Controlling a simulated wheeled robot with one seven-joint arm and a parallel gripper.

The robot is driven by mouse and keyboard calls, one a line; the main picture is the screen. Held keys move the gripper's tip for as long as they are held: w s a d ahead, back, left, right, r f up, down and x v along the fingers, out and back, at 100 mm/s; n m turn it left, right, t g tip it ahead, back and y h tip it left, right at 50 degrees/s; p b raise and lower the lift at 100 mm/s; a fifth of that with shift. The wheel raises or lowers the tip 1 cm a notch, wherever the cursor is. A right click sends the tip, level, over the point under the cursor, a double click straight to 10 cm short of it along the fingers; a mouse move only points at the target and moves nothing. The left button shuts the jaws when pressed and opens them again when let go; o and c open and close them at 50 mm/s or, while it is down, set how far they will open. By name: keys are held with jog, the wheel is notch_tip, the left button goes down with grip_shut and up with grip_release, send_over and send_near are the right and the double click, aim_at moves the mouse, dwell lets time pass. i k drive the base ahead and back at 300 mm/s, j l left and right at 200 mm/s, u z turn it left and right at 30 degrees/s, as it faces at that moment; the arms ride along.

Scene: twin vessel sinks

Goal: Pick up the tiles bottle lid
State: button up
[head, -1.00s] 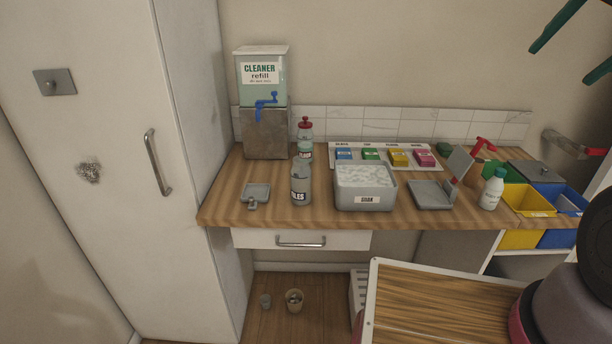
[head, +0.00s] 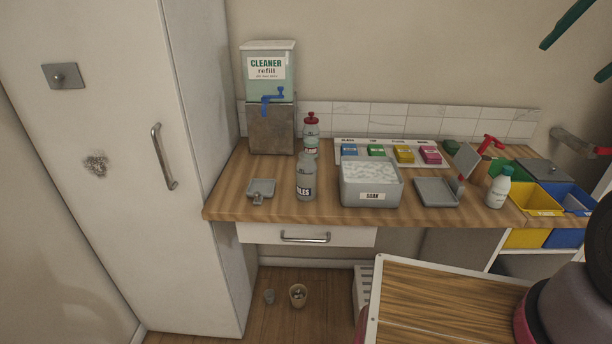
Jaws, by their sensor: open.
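The grey bottle (head: 306,181) stands upright near the front of the wooden counter, its label partly reading "ILES". Its top looks grey and narrow; I cannot tell whether a lid is on it. A small grey piece (head: 257,199) sits at the front edge of a shallow grey dish (head: 262,186) left of the bottle; I cannot tell what it is. My gripper (head: 570,63) shows as two dark green fingers at the upper right, partly cut off by the frame. They are apart, empty, and far right of the bottle.
A red-capped bottle (head: 311,135) stands behind the grey bottle, and the soak tub (head: 371,196) stands close to its right. The cleaner dispenser (head: 268,98) is behind, left. A tall white cabinet (head: 110,200) bounds the left.

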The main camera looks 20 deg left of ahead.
aim_at(306, 167)
jog(key=j+u, duration=0.15)
jog(key=j, duration=0.25)
jog(key=i+j+u, duration=0.15)
jog(key=j, duration=0.25)
jog(key=j+u, duration=0.15)
jog(key=j, duration=0.3)
